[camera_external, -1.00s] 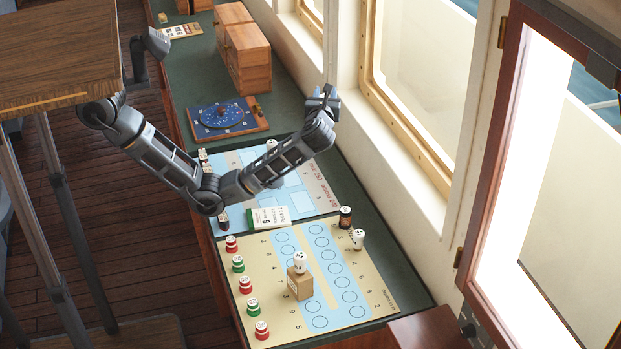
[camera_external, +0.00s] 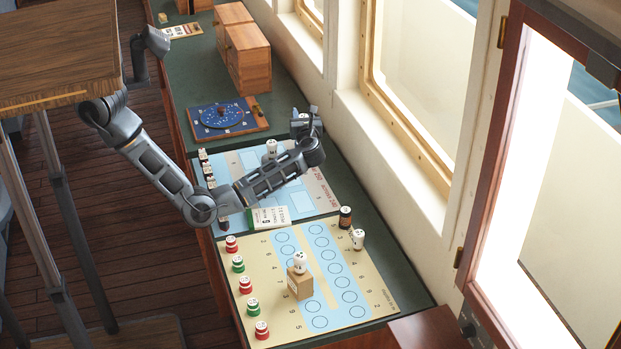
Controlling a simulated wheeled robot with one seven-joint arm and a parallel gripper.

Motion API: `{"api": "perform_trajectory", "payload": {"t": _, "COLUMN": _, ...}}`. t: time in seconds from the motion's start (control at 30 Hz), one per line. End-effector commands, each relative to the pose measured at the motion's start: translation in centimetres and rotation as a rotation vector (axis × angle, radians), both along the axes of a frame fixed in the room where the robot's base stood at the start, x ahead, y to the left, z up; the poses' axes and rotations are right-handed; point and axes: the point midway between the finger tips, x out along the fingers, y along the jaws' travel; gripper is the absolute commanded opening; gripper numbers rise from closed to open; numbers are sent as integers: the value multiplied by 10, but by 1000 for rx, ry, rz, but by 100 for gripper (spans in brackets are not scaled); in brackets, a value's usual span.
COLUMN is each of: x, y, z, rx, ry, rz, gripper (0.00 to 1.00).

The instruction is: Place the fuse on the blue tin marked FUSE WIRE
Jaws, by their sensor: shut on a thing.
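My gripper (camera_external: 304,122) is up over the far right part of the blue board, near the window side. It is shut on a small pale thing, which I take to be the fuse; the fingers mostly hide it. Other white pieces with dark dots stand on the boards: one on a wooden block (camera_external: 300,285), one at the near board's right edge (camera_external: 358,239), one on the blue board beyond my forearm (camera_external: 271,147). I cannot make out a blue tin with FUSE WIRE lettering; a small dark container (camera_external: 223,223) stands at the blue board's near left corner.
The cream board (camera_external: 335,270) has red and green pieces (camera_external: 245,284) along its left side. A dark brown jar (camera_external: 345,217) stands at its far right corner. A white and green box (camera_external: 270,217) lies between the boards. A blue dial board (camera_external: 222,118) and wooden cabinet (camera_external: 248,58) stand farther back.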

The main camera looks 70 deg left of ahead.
Motion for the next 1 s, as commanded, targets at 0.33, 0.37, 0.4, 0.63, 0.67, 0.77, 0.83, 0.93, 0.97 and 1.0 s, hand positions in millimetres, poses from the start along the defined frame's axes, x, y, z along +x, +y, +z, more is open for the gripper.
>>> {"api": "perform_trajectory", "payload": {"t": 0.33, "x": 18, "y": 53, "z": -32, "rx": -1, "ry": 0, "rz": 0, "gripper": 8}}
{"api": "perform_trajectory", "payload": {"t": 0.37, "x": 18, "y": 54, "z": -34, "rx": -2, "ry": -1, "rz": 0, "gripper": 8}}
{"api": "perform_trajectory", "payload": {"t": 0.4, "x": 19, "y": 55, "z": -35, "rx": -2, "ry": -2, "rz": 0, "gripper": 8}}
{"api": "perform_trajectory", "payload": {"t": 0.63, "x": 19, "y": 56, "z": -62, "rx": -1, "ry": 3, "rz": -1, "gripper": 8}}
{"api": "perform_trajectory", "payload": {"t": 0.67, "x": 19, "y": 56, "z": -66, "rx": -3, "ry": 3, "rz": -1, "gripper": 8}}
{"api": "perform_trajectory", "payload": {"t": 0.77, "x": 18, "y": 56, "z": -74, "rx": -1, "ry": 0, "rz": -1, "gripper": 8}}
{"api": "perform_trajectory", "payload": {"t": 0.83, "x": 18, "y": 56, "z": -76, "rx": -1, "ry": 0, "rz": -1, "gripper": 8}}
{"api": "perform_trajectory", "payload": {"t": 0.93, "x": 18, "y": 56, "z": -76, "rx": -1, "ry": -1, "rz": -1, "gripper": 8}}
{"api": "perform_trajectory", "payload": {"t": 0.97, "x": 18, "y": 56, "z": -76, "rx": -1, "ry": -1, "rz": -1, "gripper": 8}}
{"api": "perform_trajectory", "payload": {"t": 1.0, "x": 18, "y": 56, "z": -76, "rx": -1, "ry": -1, "rz": -1, "gripper": 8}}
